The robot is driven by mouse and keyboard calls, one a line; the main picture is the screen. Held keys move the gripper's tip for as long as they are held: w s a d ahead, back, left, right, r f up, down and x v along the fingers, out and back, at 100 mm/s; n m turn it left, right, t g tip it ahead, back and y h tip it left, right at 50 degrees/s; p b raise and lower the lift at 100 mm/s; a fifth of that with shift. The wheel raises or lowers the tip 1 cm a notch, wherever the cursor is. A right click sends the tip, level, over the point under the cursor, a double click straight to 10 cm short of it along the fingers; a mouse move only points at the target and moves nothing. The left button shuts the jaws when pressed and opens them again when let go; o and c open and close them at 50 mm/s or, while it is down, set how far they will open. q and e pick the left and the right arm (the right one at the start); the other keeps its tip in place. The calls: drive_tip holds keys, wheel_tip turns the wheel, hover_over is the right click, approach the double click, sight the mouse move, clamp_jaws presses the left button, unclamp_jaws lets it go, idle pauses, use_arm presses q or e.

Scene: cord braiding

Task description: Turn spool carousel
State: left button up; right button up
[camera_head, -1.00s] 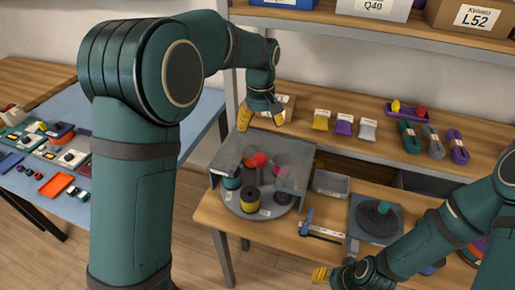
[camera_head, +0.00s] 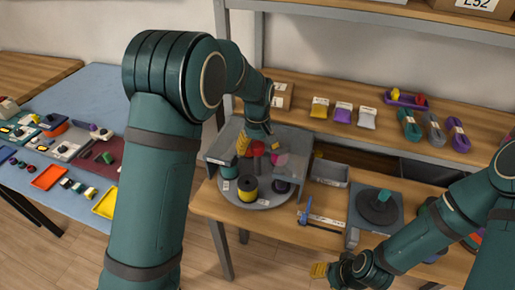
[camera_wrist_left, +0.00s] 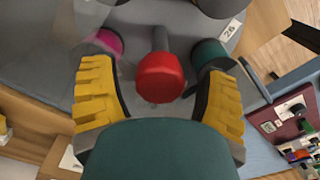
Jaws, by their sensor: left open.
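The spool carousel (camera_head: 262,201) is a round grey disc on the bench, partly under a grey cover (camera_head: 229,147). It carries a yellow spool (camera_head: 248,189), a teal spool (camera_head: 229,171) and a dark purple spool (camera_head: 281,186). A red knob (camera_wrist_left: 160,77) stands up from the disc in the left wrist view. My left gripper (camera_wrist_left: 160,95) is open, with its yellow fingers on either side of the red knob. Whether they touch it I cannot tell. The teal spool (camera_wrist_left: 209,58) and a magenta spool (camera_wrist_left: 108,42) are close by. My right gripper (camera_head: 322,270) is low at the bench front.
A grey bin (camera_head: 330,173), a blue-handled tool (camera_head: 304,212) and a dark stand with a teal knob (camera_head: 380,207) are right of the carousel. Cord bundles (camera_head: 410,126) lie on the rear shelf. A blue table (camera_head: 85,90) stands at left.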

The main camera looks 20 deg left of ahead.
use_arm(q)
clamp_jaws()
drive_tip(key=shift+m+p, duration=0.35)
drive_tip(key=shift+m, duration=0.35)
drive_tip(key=shift+m+p, duration=0.35)
drive_tip(key=shift+m, duration=0.55)
drive_tip(key=shift+m+p, duration=0.45)
drive_tip(key=shift+m, duration=1.05)
drive_tip(key=shift+m+p, duration=0.55)
drive_tip(key=shift+m, duration=1.55)
drive_tip(key=shift+m+p, duration=0.35)
drive_tip(key=shift+m, duration=1.65)
